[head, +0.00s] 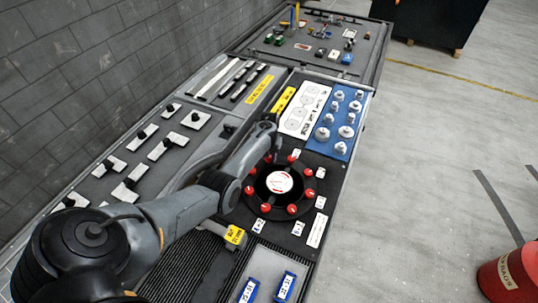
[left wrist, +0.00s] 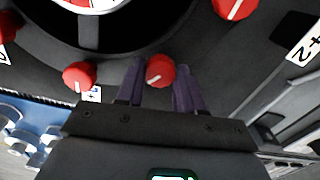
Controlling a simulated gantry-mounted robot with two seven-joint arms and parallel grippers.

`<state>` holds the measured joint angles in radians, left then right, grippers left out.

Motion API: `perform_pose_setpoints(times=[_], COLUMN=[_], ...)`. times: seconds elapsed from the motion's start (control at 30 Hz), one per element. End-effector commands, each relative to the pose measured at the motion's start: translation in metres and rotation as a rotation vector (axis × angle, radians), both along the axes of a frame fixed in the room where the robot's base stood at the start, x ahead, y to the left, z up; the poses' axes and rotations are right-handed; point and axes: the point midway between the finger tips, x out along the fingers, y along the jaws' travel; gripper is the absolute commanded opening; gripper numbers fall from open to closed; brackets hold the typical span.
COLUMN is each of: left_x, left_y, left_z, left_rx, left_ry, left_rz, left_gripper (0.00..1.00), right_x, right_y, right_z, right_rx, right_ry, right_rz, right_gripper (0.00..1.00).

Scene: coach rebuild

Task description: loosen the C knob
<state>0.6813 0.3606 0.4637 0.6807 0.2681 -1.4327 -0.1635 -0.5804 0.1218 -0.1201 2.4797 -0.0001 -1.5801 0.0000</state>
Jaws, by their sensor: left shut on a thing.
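A round black dial plate (head: 258,203) carries a ring of red knobs around a white centre disc (head: 280,182). My left gripper (left wrist: 160,88) is at the dial's far side, with its two purple fingers shut on a red knob (left wrist: 160,70) that has a white pointer line. The pointer is slanted in the left wrist view. Other red knobs show there, one to the left (left wrist: 78,75) and one at the upper right (left wrist: 235,8). I cannot read a letter for the held knob. In the head view the arm partly hides the grip. My right gripper is not in view.
A blue panel with white knobs (head: 341,120) and a white gauge sheet (head: 305,109) lie beyond the dial. Switch plates (head: 168,146) are at the left. Blue labelled blocks (head: 285,286) are at the near end. Open floor (head: 430,180) is on the right, with a red bin (head: 510,273).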

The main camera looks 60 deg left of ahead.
Motion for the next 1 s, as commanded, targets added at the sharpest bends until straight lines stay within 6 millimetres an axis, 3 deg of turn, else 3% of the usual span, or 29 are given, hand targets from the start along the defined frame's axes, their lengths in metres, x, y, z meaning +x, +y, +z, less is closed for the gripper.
perform_pose_setpoints(times=[0.4, 1.0], left_x=[0.0005, 0.0003], left_y=[-0.0004, -0.0004], left_z=[0.0008, -0.0014], left_rx=[-0.001, -0.001], left_ry=[-0.001, 0.000], left_rz=[0.370, 0.941], left_gripper=[0.06, 0.06], right_x=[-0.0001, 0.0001], right_y=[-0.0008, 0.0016], right_z=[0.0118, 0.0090], right_rx=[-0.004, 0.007], right_ry=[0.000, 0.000], right_rz=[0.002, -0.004], right_gripper=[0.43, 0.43])
